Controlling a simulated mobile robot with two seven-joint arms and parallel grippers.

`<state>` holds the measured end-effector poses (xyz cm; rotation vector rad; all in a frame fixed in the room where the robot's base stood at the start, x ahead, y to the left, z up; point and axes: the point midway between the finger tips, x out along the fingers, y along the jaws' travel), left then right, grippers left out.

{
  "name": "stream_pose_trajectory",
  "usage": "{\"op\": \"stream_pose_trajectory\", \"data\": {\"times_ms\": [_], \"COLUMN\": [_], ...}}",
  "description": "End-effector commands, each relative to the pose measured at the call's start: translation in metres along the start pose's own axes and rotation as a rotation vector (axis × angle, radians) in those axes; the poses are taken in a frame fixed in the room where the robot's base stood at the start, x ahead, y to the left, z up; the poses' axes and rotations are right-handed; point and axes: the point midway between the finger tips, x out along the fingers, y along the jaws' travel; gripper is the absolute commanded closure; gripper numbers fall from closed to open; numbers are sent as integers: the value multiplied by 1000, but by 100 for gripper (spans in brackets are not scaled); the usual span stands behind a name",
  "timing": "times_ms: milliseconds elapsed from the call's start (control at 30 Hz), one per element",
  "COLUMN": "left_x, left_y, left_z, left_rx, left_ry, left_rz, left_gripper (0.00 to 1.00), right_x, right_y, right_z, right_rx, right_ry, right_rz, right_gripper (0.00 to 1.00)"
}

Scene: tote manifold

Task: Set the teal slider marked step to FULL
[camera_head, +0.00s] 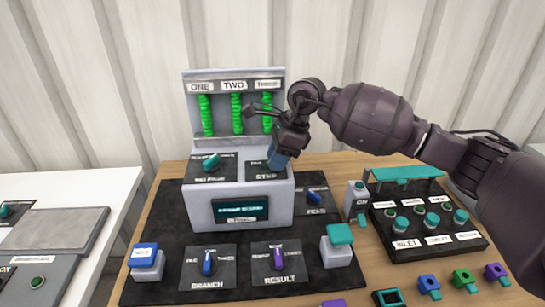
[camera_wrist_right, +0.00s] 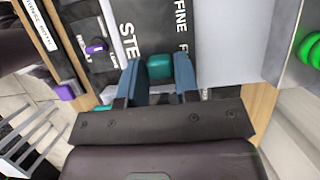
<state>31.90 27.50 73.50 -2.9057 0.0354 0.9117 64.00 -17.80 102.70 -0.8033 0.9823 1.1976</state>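The teal step slider (camera_wrist_right: 160,67) shows in the right wrist view on a dark plate lettered STE… and FINE. A second label starting with F is cut off. My right gripper (camera_wrist_right: 160,78) has one blue finger on each side of the teal knob, with no clear gap. In the head view my right gripper (camera_head: 278,158) reaches down from the right onto the step plate (camera_head: 258,172) on top of the grey console (camera_head: 238,187). It hides the slider there. My left gripper is not in view.
A teal knob (camera_head: 212,161) sits on the plate left of the step plate. Green columns (camera_head: 236,113) stand in the panel behind. BRANCH (camera_head: 208,263) and RESULT (camera_head: 276,263) knobs are in front. A teal-topped rack (camera_head: 408,173) stands to the right.

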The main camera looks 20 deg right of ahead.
Motion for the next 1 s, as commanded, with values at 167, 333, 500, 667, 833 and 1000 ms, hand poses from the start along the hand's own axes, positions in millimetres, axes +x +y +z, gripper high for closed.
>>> {"op": "stream_pose_trajectory", "data": {"times_ms": [167,333,500,667,833,1000], "left_x": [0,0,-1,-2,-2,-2], "left_y": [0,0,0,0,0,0], "left_z": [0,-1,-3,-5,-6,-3], "left_rx": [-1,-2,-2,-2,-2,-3], "left_ry": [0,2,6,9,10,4], "left_rz": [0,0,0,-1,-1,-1], "left_gripper": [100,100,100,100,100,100], "right_x": [0,0,-6,-27,-60,-86], "right_y": [0,0,0,0,0,0], "right_z": [0,0,1,0,0,0], "right_rx": [1,1,0,0,0,0], "right_ry": [0,-1,-2,-1,-1,0], "right_rz": [0,0,-1,-4,-4,-3], "right_gripper": [49,49,49,49,49,49]}}
